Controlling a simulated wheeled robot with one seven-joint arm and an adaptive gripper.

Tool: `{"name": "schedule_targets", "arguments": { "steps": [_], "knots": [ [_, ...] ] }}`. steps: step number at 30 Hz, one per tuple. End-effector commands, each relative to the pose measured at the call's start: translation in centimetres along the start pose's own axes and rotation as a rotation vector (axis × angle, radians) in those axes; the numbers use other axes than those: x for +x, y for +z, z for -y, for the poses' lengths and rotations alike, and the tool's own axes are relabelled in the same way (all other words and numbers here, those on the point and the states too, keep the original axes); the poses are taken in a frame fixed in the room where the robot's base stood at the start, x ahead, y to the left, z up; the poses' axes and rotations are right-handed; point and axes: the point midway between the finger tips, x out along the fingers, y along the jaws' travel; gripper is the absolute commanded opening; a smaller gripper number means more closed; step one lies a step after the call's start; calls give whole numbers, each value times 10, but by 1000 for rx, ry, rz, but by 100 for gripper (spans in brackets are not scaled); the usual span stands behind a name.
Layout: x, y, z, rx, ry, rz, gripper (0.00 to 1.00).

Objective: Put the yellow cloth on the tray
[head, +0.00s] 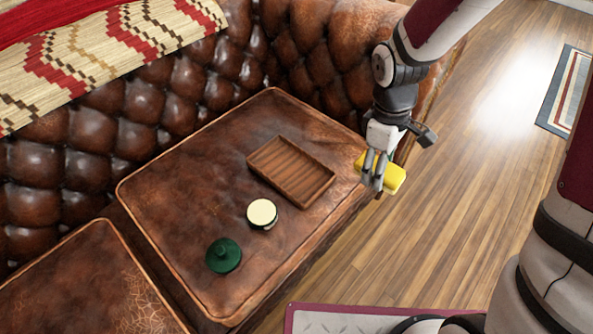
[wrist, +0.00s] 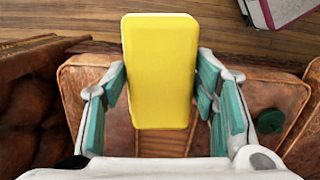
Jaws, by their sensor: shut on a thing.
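The yellow cloth (head: 393,176) is a block-like folded piece. My gripper (head: 373,180) is shut on it and holds it near the right edge of the leather seat, to the right of the tray. In the wrist view the cloth (wrist: 160,70) sits between the two fingers and covers part of the view beyond. The tray (head: 290,172) is a brown wooden rectangle with low walls and looks empty. It lies flat on the seat cushion, and a small part of it shows below the cloth in the wrist view (wrist: 162,144).
A round cream-topped container (head: 262,213) sits just below the tray on the seat cushion (head: 200,190). A green lidded object (head: 223,255) lies further to the lower left. The tufted sofa back (head: 180,95) rises behind, with a patterned blanket (head: 100,50) on it. Wooden floor lies right.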

Motion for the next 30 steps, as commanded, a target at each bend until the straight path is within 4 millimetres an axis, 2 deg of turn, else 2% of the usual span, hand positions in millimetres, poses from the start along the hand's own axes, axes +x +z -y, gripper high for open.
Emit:
{"name": "schedule_targets", "arguments": {
  "steps": [1,6,9,12,18,22,26,30],
  "knots": [
    [14,-10,10,-149,13,3,27],
    [55,-40,47,-729,81,3,27],
    [73,-53,70,-1013,116,3,27],
    [84,-60,87,-1200,142,3,27],
    [97,-67,109,-1421,171,4,27],
    [100,-70,114,-1476,179,2,27],
    [101,-83,105,-1484,181,1,27],
    [101,-110,85,-1480,182,-1,27]
  ]
}}
